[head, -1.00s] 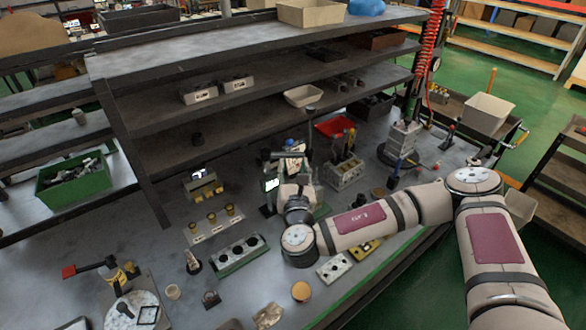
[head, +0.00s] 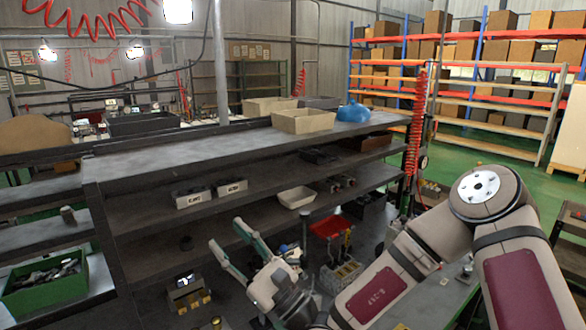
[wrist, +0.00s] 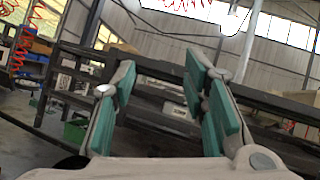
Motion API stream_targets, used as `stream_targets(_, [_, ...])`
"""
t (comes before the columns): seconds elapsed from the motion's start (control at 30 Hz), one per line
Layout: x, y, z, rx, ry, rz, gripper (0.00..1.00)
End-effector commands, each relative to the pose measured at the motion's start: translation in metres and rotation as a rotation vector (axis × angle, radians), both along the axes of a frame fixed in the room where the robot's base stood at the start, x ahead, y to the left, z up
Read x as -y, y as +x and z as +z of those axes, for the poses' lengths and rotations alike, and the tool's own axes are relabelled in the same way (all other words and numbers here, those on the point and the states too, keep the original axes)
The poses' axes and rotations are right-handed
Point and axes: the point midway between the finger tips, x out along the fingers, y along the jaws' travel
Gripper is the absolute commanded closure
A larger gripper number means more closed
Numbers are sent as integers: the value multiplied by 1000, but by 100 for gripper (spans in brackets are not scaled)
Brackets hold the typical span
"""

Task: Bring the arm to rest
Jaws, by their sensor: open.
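My gripper (head: 228,258) is open and empty in the head view, raised in front of the shelf unit, with its fingers pointing up and left. In the wrist view the two fingers (wrist: 160,90) with green pads stand wide apart, and nothing is between them. My arm comes in from the lower right of the head view, bent at a raised elbow. The gripper looks clear of the shelf boards, but the exact gap cannot be told.
The grey shelf unit (head: 150,167) stands beyond the gripper. It holds pale bins (head: 303,121), a blue bag (head: 355,111) and a white tray (head: 296,197). A red tray (head: 329,226) is behind the arm. A green crate (head: 45,285) is at left.

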Motion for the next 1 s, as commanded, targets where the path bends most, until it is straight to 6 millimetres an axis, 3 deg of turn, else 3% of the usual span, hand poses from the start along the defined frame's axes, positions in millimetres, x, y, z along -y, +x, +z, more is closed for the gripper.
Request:
stream_targets(0.2, [-24,-66,16,246,-205,299,60])
stream_targets(0.47, [-18,-136,-1,477,-525,605,60])
stream_targets(0.7, [20,-176,-31,645,-884,804,60])
stream_targets(1.0, [99,-187,-56,800,-1392,909,60])
